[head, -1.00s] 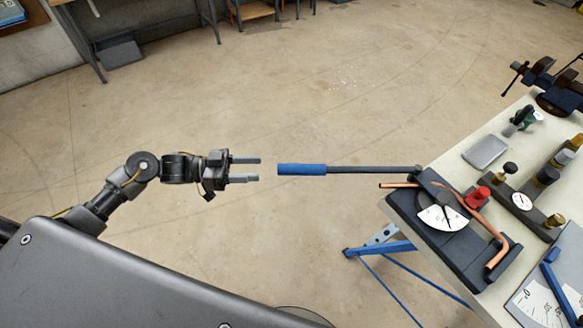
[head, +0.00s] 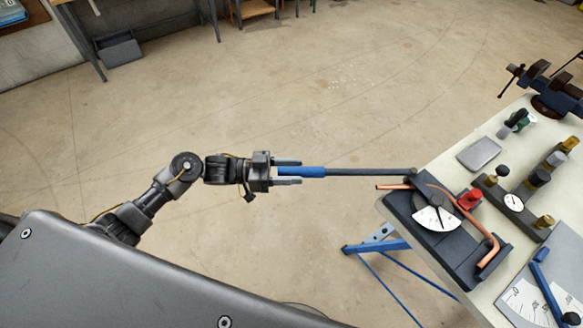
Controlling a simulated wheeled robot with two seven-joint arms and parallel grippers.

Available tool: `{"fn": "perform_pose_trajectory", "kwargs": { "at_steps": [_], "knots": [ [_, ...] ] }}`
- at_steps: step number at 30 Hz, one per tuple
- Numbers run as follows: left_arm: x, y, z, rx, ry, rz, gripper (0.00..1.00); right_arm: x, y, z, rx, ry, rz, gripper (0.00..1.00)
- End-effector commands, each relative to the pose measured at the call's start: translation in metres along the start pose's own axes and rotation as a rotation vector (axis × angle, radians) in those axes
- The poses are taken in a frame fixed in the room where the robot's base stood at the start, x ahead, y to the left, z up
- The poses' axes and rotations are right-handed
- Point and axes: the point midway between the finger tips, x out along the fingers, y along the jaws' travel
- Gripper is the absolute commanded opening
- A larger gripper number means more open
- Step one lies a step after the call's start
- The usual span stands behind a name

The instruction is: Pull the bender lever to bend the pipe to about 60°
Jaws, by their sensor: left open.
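The bender (head: 463,262) is a dark block on the near left part of the workbench, with a white dial (head: 437,218) and a black pointer. Its lever (head: 365,171) sticks out to the left past the bench edge, nearly level in the picture, with a blue grip (head: 303,172) at its end. The copper pipe (head: 477,230) curves through the bender, with a short straight end showing at left. My left gripper (head: 290,176) is open, its fingers on either side of the end of the blue grip. Contact cannot be told. My right gripper is not in view.
The workbench (head: 437,172) holds a vise (head: 560,92), a grey metal case (head: 479,153), a gauge manifold (head: 513,203) and a second blue-handled lever (head: 545,288) over a scale at the near right. A blue trestle (head: 375,245) stands below.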

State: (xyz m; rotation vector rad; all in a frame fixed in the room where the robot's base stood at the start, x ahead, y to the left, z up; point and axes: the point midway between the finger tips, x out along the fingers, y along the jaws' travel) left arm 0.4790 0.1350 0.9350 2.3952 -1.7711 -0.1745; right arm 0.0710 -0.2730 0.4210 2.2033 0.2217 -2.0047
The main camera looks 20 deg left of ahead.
Motion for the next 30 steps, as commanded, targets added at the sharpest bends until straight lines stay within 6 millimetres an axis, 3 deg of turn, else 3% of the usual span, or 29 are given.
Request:
{"fn": "perform_pose_trajectory", "kwargs": {
  "at_steps": [8, 20, 27, 30],
  "knots": [
    [0.002, 0.0, 0.001, 0.0, 0.0, 0.0, 0.49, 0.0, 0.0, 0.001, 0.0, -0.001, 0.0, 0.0],
    [0.002, 0.0, 0.001, 0.0, -0.001, 0.0, 0.0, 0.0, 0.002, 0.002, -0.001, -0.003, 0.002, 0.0],
    [0.002, 0.0, 0.001, 0.0, -0.001, 0.0, 0.0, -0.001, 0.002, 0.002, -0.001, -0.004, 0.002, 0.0],
    [0.007, 0.01, 0.0, -0.003, 0.001, -0.006, 0.0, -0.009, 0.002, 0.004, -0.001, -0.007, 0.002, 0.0]
  ]
}}
